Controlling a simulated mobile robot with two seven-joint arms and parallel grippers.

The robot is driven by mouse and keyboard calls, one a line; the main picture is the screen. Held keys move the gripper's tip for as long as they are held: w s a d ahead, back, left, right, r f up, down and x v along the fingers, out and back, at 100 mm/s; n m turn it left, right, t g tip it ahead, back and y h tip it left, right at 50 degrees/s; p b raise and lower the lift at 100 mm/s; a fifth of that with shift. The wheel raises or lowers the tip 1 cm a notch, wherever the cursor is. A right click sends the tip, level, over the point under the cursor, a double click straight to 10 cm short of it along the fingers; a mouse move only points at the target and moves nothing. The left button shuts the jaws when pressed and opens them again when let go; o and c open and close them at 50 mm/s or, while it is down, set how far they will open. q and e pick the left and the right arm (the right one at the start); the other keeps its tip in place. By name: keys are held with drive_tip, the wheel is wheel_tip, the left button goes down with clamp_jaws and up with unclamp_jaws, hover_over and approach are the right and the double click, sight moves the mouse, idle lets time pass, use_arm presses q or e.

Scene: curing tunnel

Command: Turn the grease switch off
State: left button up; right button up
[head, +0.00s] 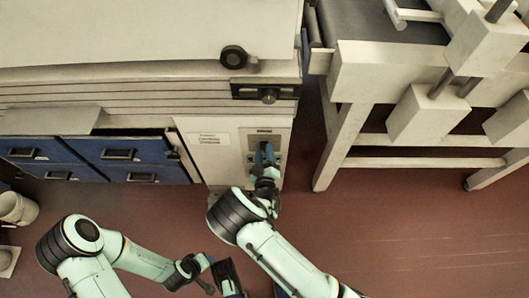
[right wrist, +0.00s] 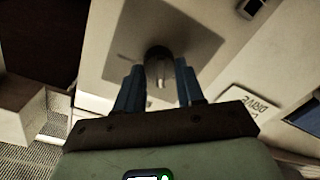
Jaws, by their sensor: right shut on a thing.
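The grease switch (right wrist: 158,68) is a short metal lever with a dark round base on a grey plate, seen in the right wrist view. I cannot read its label there. My right gripper (right wrist: 159,88) has its blue fingers on both sides of the lever and is shut on it. In the head view my right gripper (head: 265,150) is against the switch panel (head: 248,141) on the front of the light cabinet and hides most of the switch. My left gripper (head: 232,284) is low in the head view, away from the panel; its finger opening cannot be made out.
Blue drawers (head: 117,154) are to the left, and a pale conveyor frame (head: 338,150) stands close on the right. The red floor (head: 420,230) in front is clear.

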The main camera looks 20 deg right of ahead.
drive_tip(key=n, duration=0.3)
drive_tip(key=shift+f+n, duration=0.15)
drive_tip(key=shift+n, duration=0.15)
use_arm(q)
drive_tip(key=shift+s+d+r, duration=0.2)
drive_tip(key=shift+s+r, duration=0.1)
drive_tip(key=shift+s, duration=0.15)
use_arm(e)
drive_tip(key=n, duration=0.4)
drive_tip(key=shift+h, duration=0.3)
drive_tip(key=o, duration=1)
drive_tip(key=shift+o, duration=0.2)
use_arm(q)
drive_tip(key=shift+g+h, duration=0.3)
drive_tip(key=shift+g, duration=0.4)
drive_tip(key=s+p, duration=0.1)
drive_tip(key=s+d+r, duration=0.1)
drive_tip(key=s+r+p, duration=0.1)
drive_tip(key=shift+s+d+r+p, duration=0.1)
drive_tip(key=shift+d+r+p, duration=0.1)
drive_tip(key=shift+d+p, duration=0.1)
use_arm(e)
drive_tip(key=v, duration=1.3)
drive_tip(key=shift+s, duration=0.25)
